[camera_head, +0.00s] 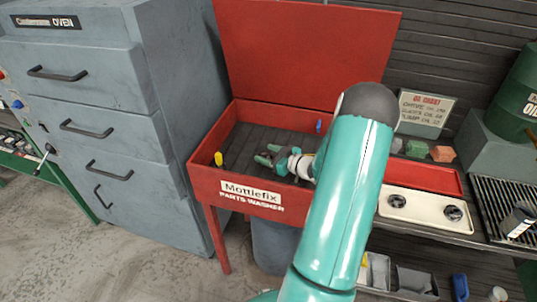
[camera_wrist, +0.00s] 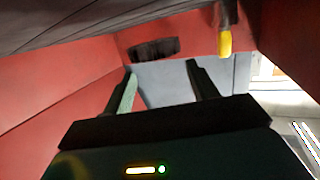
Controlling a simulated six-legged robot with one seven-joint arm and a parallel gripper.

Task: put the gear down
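My gripper (camera_head: 268,155) is low inside the red parts washer (camera_head: 300,118), near its front wall. In the wrist view its two fingers (camera_wrist: 163,78) stand apart with nothing seen between them. A gear is not clearly seen in or beside my gripper. Two dark round parts (camera_head: 397,201) (camera_head: 453,213) lie on a cream tray to the right of the washer; I cannot tell whether they are gears. A dark oblong patch (camera_wrist: 153,48) shows on the red wall beyond the fingers, and its nature is unclear.
The washer's red lid (camera_head: 305,50) stands open. A yellow-tipped piece (camera_head: 218,158) is at its left side, also in the wrist view (camera_wrist: 225,42). A grey oven (camera_head: 110,120) is left. A red tray (camera_head: 425,177) and coloured blocks (camera_head: 442,153) lie right.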

